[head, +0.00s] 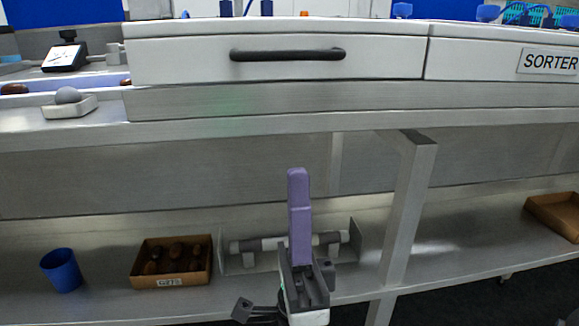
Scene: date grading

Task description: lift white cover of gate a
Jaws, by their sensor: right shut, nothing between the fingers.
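A white cover panel (180,60) with a dark bar handle (288,55) spans the top of the metal machine in the head view. It looks closed, its lower edge against the grey frame. No "gate a" label can be read on it. My right gripper (298,177) rises from the bottom middle with its purple fingers together and nothing between them. It appears well below the handle in the picture and apart from the cover. My left gripper is not in view.
A second white panel marked SORTER (480,60) adjoins on the right. A grey leg (410,205) supports the machine. The lower shelf holds a blue cup (62,270), a cardboard box (140,282) of dates and a grey-white rod fixture (243,246). A small scale (64,57) stands upper left.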

